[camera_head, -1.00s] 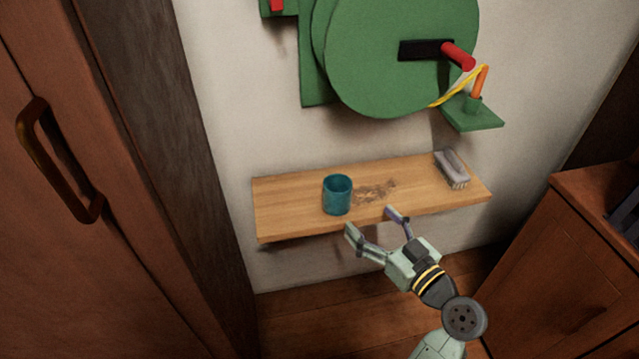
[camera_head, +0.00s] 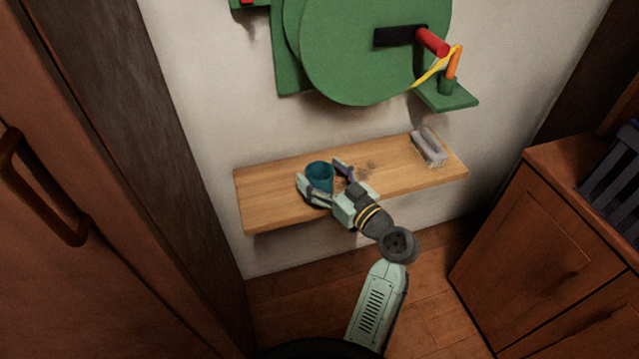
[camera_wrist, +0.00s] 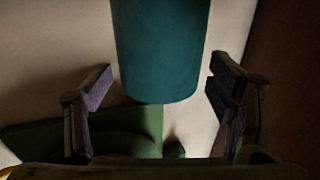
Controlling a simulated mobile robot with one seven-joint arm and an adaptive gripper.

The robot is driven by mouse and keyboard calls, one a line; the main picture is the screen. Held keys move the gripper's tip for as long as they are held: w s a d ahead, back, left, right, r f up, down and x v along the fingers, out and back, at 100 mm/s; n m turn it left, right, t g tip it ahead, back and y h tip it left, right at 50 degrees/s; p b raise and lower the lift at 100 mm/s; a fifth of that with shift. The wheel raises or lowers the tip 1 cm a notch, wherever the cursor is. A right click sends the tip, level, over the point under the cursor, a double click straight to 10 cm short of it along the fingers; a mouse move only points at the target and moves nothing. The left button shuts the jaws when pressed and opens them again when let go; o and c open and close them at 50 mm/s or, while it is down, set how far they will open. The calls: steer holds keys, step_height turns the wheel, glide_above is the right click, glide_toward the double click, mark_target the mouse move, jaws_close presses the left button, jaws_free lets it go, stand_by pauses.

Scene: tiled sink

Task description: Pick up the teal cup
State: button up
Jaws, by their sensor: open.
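The teal cup (camera_head: 320,174) stands upright on the wooden shelf (camera_head: 265,205), toward its left part. My gripper (camera_head: 325,174) is open, with one finger on the near left side of the cup and the other on its right. The fingers partly hide the cup's lower body in the head view. In the wrist view the cup (camera_wrist: 162,50) sits between the two spread fingers (camera_wrist: 158,95), with a visible gap on each side.
A scrub brush (camera_head: 428,146) lies at the right end of the shelf. A green disc-shaped fixture (camera_head: 365,60) with a red handle (camera_head: 432,41) is on the wall above. Wooden cabinets (camera_head: 540,215) stand at right. The shelf between cup and brush is clear.

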steer(key=shift+w+a, duration=0.35)
steer(key=shift+w, duration=0.05)
steer(key=c, duration=1.3)
steer(key=shift+o, duration=0.2)
